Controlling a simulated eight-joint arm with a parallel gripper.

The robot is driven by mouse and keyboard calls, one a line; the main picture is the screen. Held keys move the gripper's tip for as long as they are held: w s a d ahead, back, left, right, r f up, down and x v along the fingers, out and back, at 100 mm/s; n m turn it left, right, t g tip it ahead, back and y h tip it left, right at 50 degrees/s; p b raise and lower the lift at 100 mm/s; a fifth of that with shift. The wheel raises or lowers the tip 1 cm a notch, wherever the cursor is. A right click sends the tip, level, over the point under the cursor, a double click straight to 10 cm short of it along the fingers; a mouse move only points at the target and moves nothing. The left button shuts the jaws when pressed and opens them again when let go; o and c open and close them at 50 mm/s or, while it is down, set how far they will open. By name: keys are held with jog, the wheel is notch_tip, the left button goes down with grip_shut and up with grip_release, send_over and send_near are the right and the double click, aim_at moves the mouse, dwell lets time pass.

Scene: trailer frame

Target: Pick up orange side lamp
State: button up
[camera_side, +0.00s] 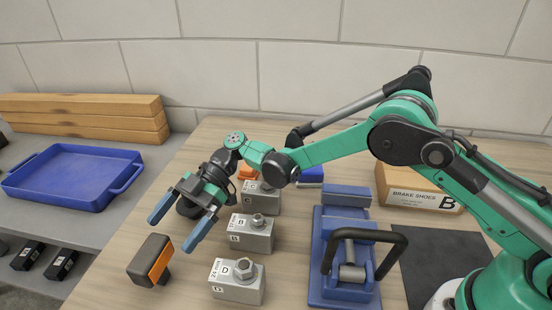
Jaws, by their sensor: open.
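The orange side lamp (160,263) is at the front left of the wooden table, near its left edge. It shows a dark grey block-shaped body with an orange strip along its right side, and it sits tilted. My gripper (174,231) is open, with its two blue fingers pointing down and to the left. The fingers are apart and empty. In the picture the fingertips are just above the lamp, without visible contact; their exact height over it cannot be told.
Several metal blocks with bolts, including one marked D (238,283) and one marked B (251,235), stand right of the lamp. A blue clamp fixture (327,270), a brake shoes box (418,192) and a dark mat (440,262) lie farther right. A blue tray (75,194) is left.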

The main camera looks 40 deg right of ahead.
aim_at(158, 247)
jog(key=x, duration=0.4)
jog(key=shift+s+a, duration=0.1)
grip_shut()
